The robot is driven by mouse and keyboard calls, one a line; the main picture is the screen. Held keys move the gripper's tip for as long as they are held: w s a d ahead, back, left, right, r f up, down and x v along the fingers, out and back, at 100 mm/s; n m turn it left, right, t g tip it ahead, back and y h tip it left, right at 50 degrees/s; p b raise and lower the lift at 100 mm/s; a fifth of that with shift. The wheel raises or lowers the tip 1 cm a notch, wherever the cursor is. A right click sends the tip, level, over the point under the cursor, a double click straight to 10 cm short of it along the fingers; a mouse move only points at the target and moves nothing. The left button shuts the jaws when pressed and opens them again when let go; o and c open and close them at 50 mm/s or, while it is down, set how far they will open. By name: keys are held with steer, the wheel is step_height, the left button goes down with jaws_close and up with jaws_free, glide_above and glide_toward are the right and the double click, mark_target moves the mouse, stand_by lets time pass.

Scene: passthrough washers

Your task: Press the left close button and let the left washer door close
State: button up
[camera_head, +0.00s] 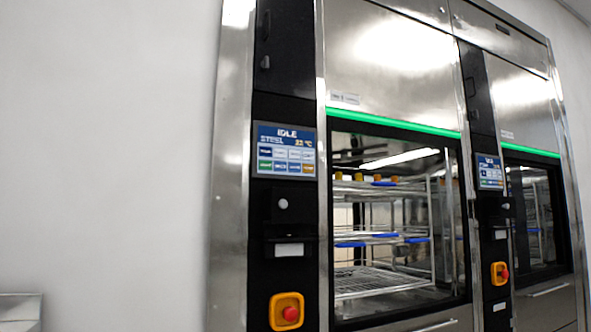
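The left washer (385,60) is a steel cabinet with a green light strip (395,122) above its chamber opening. Its touch screen (286,150) reads "IDLE" and shows a temperature and several small buttons, whose labels are too small to read, so I cannot tell which is the close button. The left chamber (395,235) shows wire racks inside with blue and orange parts. I cannot tell whether a glass door covers it; a bright light streak shows near its top. My gripper is not in view.
A right washer (525,95) with its own screen (490,172) stands beside the left one. Red-and-yellow emergency stops sit on the left panel (287,311) and right panel (500,273). A plain white wall (110,150) fills the left side.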

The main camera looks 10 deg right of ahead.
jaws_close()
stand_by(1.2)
